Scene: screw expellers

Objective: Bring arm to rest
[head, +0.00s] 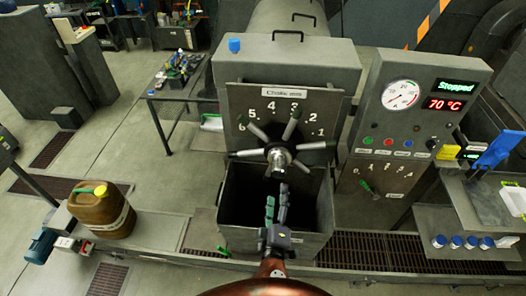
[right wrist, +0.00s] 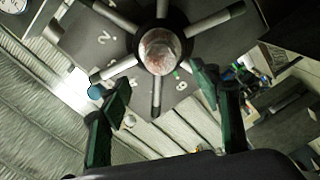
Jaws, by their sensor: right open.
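My right gripper (head: 277,200) is in the middle of the head view, over the open dark bin below the choke wheel. Its two green fingers are spread and hold nothing. The choke wheel (head: 279,157) has several spokes and a metal hub, and stands in front of a numbered plate (head: 250,105). In the right wrist view the wheel hub (right wrist: 159,50) shows just beyond my open fingers (right wrist: 165,88), apart from them as far as I can tell. My left gripper is in neither view.
The grey bin (head: 235,240) stands below the wheel. At right is a control panel (head: 405,125) reading Stopped and 70 °C, with a shelf (head: 450,215) of blue-capped jars below. A brown jerrycan (head: 101,210) stands at left.

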